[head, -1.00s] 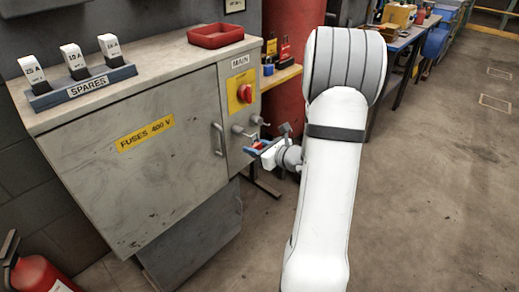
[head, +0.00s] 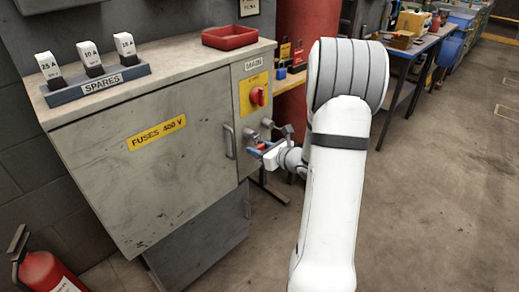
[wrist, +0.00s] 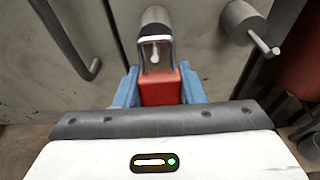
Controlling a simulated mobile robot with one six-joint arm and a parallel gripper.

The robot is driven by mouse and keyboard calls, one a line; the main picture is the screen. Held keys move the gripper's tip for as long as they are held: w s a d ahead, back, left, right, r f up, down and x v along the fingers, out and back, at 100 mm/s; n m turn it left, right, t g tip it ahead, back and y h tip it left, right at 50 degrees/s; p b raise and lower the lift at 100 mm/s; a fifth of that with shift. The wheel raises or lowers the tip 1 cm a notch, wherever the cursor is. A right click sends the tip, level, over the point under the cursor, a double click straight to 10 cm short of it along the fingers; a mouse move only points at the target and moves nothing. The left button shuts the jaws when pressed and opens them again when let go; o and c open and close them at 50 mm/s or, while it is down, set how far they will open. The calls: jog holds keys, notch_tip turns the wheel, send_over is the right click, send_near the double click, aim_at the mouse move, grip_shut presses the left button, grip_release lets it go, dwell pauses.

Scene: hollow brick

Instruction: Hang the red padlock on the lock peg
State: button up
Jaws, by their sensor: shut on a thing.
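The red padlock (wrist: 162,90) is clamped between the blue fingers of my gripper (wrist: 160,88), with its metal shackle (wrist: 143,58) pointing away from the wrist. In the head view my gripper (head: 262,149) is just in front of the cabinet's right panel, close below two grey pegs. One peg (wrist: 153,15) lies straight ahead, in line with the shackle and overlapping it. I cannot tell whether the shackle is around this peg or only in front of it. The other peg (wrist: 240,20), with a thin pin, is to the right. The padlock is mostly hidden in the head view.
The grey cabinet (head: 150,185) has a door handle (head: 229,141) left of the pegs and a red switch (head: 257,96) above them. A red tray (head: 230,37) and spare fuses (head: 90,60) stand on top. A red cylinder (head: 307,30) stands behind; floor to the right is clear.

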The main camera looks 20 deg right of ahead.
dwell(0.3)
jog(key=o, duration=1.1)
jog(key=v, duration=0.8)
jog(key=s+a+r+n+g+y+p, duration=0.2)
jog(key=s+a+r+n+g+p, duration=0.25)
jog(key=a+n, duration=0.4)
jog(key=s+a+r+n+g+y+p, duration=0.25)
jog(key=s+a+r+n+g, duration=0.3)
jog(key=a, duration=0.45)
jog(key=shift+s+r+n+g+h+p, duration=0.25)
jog(key=shift+s+r+n+h+p, duration=1.55)
jog(key=shift+n, duration=1.2)
jog(key=shift+s+r+n+g+h+p, duration=0.2)
jog(key=shift+s+r+n+h+p, duration=1.15)
jog(key=shift+r+n, duration=1.2)
jog(key=shift+s+r+n+g+h+p, duration=0.25)
jog(key=shift+s+r+n+h+p, duration=1.35)
jog(key=shift+n, duration=1.85)
